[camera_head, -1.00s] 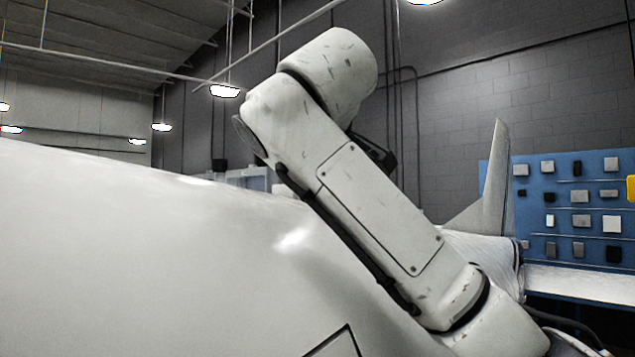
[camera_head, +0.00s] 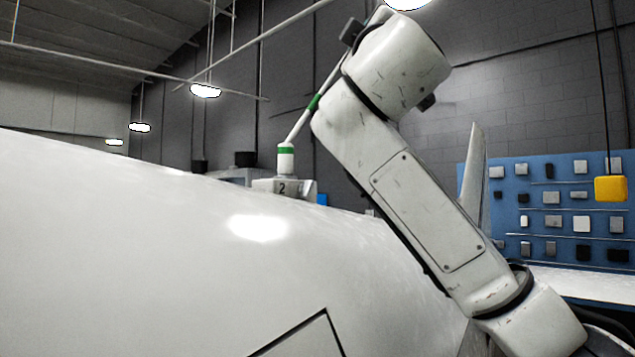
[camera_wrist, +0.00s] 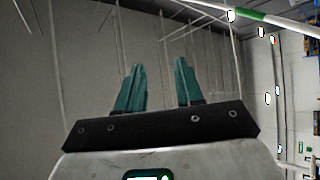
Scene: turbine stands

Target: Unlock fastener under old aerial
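An aerial (camera_head: 286,160), a white rod with green bands, stands on a grey base marked "2" (camera_head: 283,188). The base sits on top of the large white curved body, left of my arm. The rod leans up to the right and passes partly behind my arm. A white rod with a green band (camera_wrist: 250,15) also crosses the top right of the wrist view. My gripper (camera_wrist: 158,72) has two teal fingers standing apart with nothing between them. It touches nothing in the wrist view. No fastener can be made out.
The white curved surface (camera_head: 150,240) fills the lower left, with a dark panel outline near the bottom. A blue board with several small parts (camera_head: 560,190) and a hanging yellow box (camera_head: 610,188) are at the right. Lamps and pipes hang overhead.

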